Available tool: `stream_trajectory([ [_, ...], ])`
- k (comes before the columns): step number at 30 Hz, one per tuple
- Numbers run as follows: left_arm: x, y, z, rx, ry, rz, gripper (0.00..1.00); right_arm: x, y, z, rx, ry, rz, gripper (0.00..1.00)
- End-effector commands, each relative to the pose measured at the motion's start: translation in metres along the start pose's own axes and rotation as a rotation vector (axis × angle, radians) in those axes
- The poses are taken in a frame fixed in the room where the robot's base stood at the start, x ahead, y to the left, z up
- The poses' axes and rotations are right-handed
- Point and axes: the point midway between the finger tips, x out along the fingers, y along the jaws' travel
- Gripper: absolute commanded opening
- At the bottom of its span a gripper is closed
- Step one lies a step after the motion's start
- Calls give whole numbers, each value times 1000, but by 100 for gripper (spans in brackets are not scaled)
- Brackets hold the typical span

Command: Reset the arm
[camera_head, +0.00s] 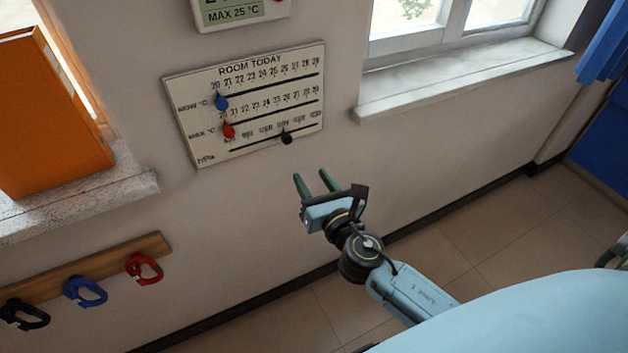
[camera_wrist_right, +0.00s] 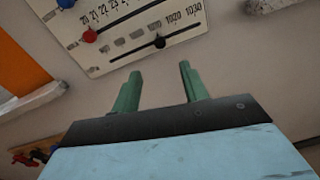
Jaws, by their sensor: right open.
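My right arm (camera_head: 400,290) reaches up from the lower right in the head view. Its right gripper (camera_head: 312,180) has two green fingers set apart, with nothing between them. The gripper is below the lower right edge of the ROOM TODAY board (camera_head: 250,97) and apart from its black knob (camera_head: 287,138). In the right wrist view the open fingers (camera_wrist_right: 160,80) point toward the board (camera_wrist_right: 120,28), with the black knob (camera_wrist_right: 160,41) just beyond them. My left gripper is in neither view.
The board also has a blue knob (camera_head: 221,102) and a red knob (camera_head: 228,130). A display (camera_head: 240,10) hangs above it. An orange binder (camera_head: 50,120) stands on the left sill (camera_head: 80,200). Hooks hang on a wooden rail (camera_head: 90,268). A window sill (camera_head: 460,80) juts out at right.

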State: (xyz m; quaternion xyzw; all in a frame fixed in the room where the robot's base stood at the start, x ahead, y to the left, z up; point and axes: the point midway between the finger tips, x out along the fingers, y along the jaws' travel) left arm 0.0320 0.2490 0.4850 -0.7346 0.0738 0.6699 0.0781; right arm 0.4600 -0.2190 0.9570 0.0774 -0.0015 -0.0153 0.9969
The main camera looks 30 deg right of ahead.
Motion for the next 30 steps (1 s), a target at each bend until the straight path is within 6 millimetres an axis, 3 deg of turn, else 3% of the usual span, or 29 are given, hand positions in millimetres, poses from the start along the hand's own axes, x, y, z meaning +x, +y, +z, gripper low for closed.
stream_trajectory([
  [10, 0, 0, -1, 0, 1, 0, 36, 0, -1, -2, 5, 4, -1, 44],
  [14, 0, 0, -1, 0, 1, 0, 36, -2, -9, -31, 100, 74, -22, 44],
  [17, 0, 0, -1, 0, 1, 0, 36, -10, -24, -85, 283, 194, -78, 44],
  [19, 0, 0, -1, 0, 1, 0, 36, -24, -37, -134, 459, 296, -148, 44],
  [23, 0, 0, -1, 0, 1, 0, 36, -65, -61, -223, 811, 462, -342, 44],
  [26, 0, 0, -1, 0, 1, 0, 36, -109, -78, -284, 1076, 547, -538, 44],
  [30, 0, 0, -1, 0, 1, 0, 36, -186, -96, -357, 1430, 590, -876, 44],
])
